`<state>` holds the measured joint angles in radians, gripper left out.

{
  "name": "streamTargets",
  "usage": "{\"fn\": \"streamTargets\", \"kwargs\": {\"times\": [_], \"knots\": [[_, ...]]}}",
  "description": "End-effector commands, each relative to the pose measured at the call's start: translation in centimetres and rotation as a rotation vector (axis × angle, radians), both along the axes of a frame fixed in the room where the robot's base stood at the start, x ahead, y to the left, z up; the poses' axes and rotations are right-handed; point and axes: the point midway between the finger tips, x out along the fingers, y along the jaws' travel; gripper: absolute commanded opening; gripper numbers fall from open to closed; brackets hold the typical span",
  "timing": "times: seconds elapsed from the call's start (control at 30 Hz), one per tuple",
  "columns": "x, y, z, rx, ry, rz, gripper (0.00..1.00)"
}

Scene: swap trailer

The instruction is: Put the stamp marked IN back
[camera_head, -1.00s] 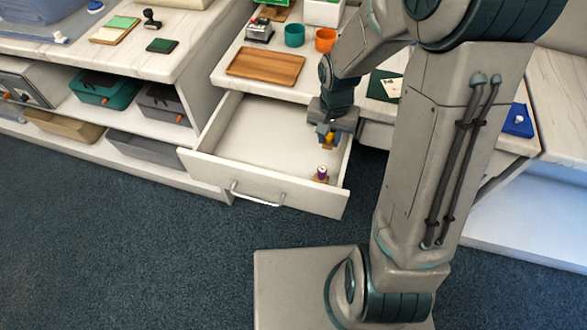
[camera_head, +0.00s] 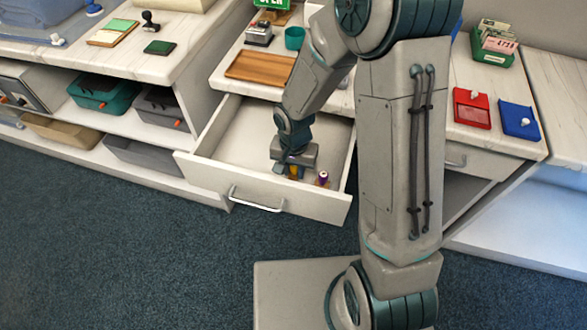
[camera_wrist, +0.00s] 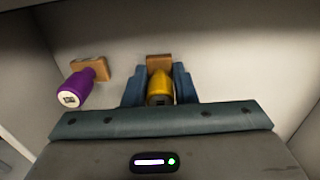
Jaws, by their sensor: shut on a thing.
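My gripper (camera_wrist: 159,88) is shut on a stamp with a yellow handle (camera_wrist: 160,86) and a wooden base, between its blue fingers. In the head view the gripper (camera_head: 294,170) is down inside the open drawer (camera_head: 235,135), near its front. A purple-handled stamp (camera_wrist: 78,88) with a wooden base stands to the left in the wrist view, apart from the fingers. It also shows right of my gripper in the head view (camera_head: 323,178). A small label is on the purple handle's top, too small to read. The yellow handle's top is partly hidden, so its marking cannot be read.
The drawer's front panel and handle (camera_head: 257,200) stick out over the floor. Red (camera_head: 472,108) and blue (camera_head: 518,121) pads lie at right. The rest of the drawer looks empty.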

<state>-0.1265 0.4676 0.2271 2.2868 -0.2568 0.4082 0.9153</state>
Motion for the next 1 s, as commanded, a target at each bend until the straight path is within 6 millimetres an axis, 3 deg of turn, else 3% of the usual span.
{"fn": "streamTargets", "kwargs": {"times": [0.23,0.27,0.33,0.73,1.0], "knots": [[0.0,0.0,-0.4,0.0,0.0,0.001,0.1],[0.0,0.0,-0.3,0.0,0.0,0.001,0.3],[0.0,0.0,-0.2,0.0,0.0,0.001,0.47],[0.0,0.0,0.5,0.001,-0.001,0.0,0.47],[0.1,0.0,6.2,0.0,-0.005,-0.001,0.47]]}}
